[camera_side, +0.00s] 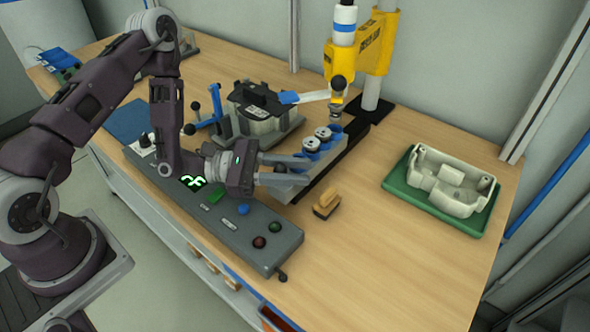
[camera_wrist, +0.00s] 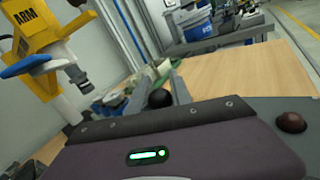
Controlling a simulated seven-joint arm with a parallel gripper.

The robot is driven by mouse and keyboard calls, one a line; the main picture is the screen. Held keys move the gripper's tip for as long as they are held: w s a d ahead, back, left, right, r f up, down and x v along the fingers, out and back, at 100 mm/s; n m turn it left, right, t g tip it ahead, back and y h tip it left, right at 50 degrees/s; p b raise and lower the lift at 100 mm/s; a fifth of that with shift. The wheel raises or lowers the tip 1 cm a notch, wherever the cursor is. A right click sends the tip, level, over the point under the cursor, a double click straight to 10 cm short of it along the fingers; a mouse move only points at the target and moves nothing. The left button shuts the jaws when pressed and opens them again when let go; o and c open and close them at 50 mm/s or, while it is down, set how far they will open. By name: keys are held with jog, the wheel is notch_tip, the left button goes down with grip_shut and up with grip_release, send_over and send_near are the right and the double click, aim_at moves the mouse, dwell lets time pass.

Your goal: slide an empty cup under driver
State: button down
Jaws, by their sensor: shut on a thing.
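The driver (camera_side: 343,32) hangs from a yellow arm on a post, its bit pointing down; it shows in the wrist view (camera_wrist: 75,72) at the upper left. Two silver-topped blue cups, the near cup (camera_side: 311,145) and the far cup (camera_side: 324,134), stand side by side on a dark rail (camera_side: 345,152) by the driver's tip. My gripper (camera_side: 311,168) reaches in from the left, low over the rail, its fingers closed around the blue base by the near cup. The fingers partly hide the grip. I cannot see inside the cups.
A grey control panel (camera_side: 240,228) with buttons runs along the front. A black-topped clamp fixture (camera_side: 262,108) stands behind my gripper. A tan-handled block (camera_side: 326,204) lies right of the rail. A pale housing (camera_side: 450,182) sits on a green tray (camera_side: 415,196). The right front table is clear.

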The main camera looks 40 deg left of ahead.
aim_at(330, 137)
jog(key=w, duration=1.3)
jog(key=shift+w, duration=0.4)
jog(key=c, duration=1.2)
grip_release()
